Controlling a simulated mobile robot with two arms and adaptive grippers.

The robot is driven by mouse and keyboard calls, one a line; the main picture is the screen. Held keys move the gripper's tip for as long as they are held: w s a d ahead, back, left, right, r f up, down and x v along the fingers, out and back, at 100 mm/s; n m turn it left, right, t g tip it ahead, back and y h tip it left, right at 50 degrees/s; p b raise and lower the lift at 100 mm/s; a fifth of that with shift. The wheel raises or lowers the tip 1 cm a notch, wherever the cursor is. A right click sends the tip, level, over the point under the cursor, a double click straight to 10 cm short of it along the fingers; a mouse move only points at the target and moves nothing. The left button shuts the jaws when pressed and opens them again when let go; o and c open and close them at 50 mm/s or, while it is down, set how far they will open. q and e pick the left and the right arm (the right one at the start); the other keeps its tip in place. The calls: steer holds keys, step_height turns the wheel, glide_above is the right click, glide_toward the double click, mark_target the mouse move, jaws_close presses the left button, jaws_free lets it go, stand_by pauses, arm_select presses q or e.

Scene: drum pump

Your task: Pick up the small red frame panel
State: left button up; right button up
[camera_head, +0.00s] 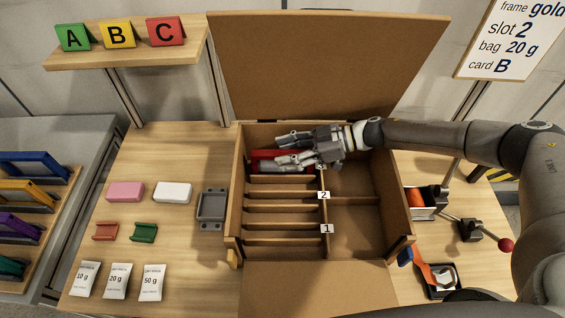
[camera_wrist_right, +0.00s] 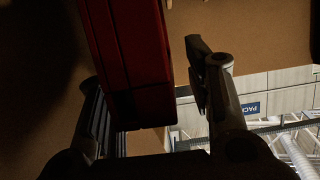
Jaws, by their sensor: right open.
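The small red frame panel (camera_head: 262,155) is in the back left of the open cardboard box (camera_head: 232,215), at the slot end. My right gripper (camera_head: 278,150) reaches in from the right, open, and its fingers partly cover the panel. In the right wrist view the dark red panel (camera_wrist_right: 135,60) lies between the spread fingers of the gripper (camera_wrist_right: 150,95). Contact with either finger cannot be told. My left gripper is out of view.
The box has wooden dividers with number tags (camera_head: 324,195) and a raised lid (camera_head: 325,60). A rack of coloured frames (camera_head: 30,200) stands at the left. Pink and white blocks (camera_head: 173,192), small clips (camera_head: 144,233) and bags (camera_head: 117,281) lie on the table left of the box.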

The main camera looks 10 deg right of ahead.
jaws_close()
stand_by(0.3)
steer(key=shift+r, duration=0.2)
steer(key=shift+s+r, duration=0.1)
steer(key=shift+r, duration=0.05)
step_height(320, 180, up, 7)
steer(key=shift+f, duration=0.2)
steer(key=s+a, duration=0.2)
steer(key=s, duration=0.7)
steer(key=s+a, duration=0.2)
steer(key=s, duration=0.8)
steer(key=shift+s+b, duration=0.2)
steer(key=shift+b, duration=0.1)
